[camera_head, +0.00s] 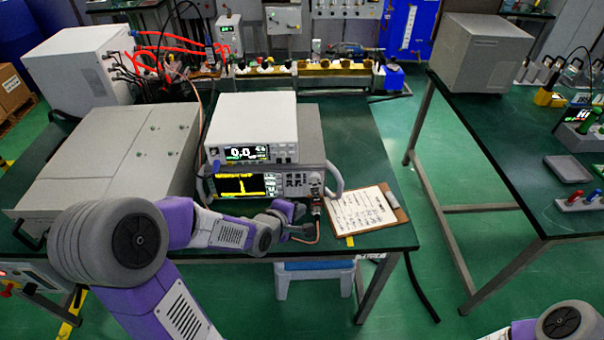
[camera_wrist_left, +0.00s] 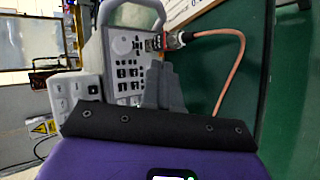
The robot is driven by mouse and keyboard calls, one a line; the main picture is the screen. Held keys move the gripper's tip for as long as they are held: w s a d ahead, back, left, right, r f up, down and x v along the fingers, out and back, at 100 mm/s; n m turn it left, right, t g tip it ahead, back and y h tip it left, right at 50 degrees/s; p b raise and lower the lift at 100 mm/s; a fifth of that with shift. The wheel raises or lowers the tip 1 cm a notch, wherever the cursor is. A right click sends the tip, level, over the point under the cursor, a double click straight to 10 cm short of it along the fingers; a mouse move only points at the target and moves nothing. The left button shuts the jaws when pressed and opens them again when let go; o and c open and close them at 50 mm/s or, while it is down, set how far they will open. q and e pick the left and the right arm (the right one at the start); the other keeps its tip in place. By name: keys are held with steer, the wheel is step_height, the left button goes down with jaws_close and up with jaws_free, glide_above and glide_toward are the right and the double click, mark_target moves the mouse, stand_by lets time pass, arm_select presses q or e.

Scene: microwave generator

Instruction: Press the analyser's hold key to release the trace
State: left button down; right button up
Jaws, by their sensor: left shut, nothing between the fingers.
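The analyser (camera_head: 244,185) stands on the left green bench, its lit screen showing a yellow trace. Its grey keypad panel also shows in the left wrist view (camera_wrist_left: 124,68), with several dark keys, a round knob and a connector with a copper-coloured cable. My left gripper (camera_head: 292,208) is shut and empty in front of the lower right of the analyser's front. In the left wrist view its grey fingers (camera_wrist_left: 160,76) overlap the panel's edge near the keys. I cannot tell whether they touch it. Which key is the hold key is not readable. My right gripper is out of view.
A white meter (camera_head: 253,125) reading 0.0 sits on top of the analyser. A clipboard (camera_head: 362,210) lies at its right. A large grey unit (camera_head: 127,150) stands at its left. The copper-coloured cable (camera_wrist_left: 238,70) loops beside the fingers.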

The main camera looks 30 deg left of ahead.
mark_target(298, 175)
arm_select(q)
steer(key=shift+s, duration=0.1)
steer(key=shift+w+a+p, duration=0.35)
steer(key=shift+w+a, duration=0.4)
steer(key=shift+w, duration=0.5)
steer(key=shift+w+a+p, duration=0.3)
steer(key=shift+w+a, duration=0.5)
steer(key=shift+w, duration=0.5)
steer(key=shift+w+a+p, duration=0.35)
steer(key=shift+w+a, duration=0.4)
steer(key=shift+w, duration=0.5)
steer(key=shift+w+a+p, duration=0.2)
steer(key=shift+w+p, duration=0.1)
steer(key=shift+w, duration=0.05)
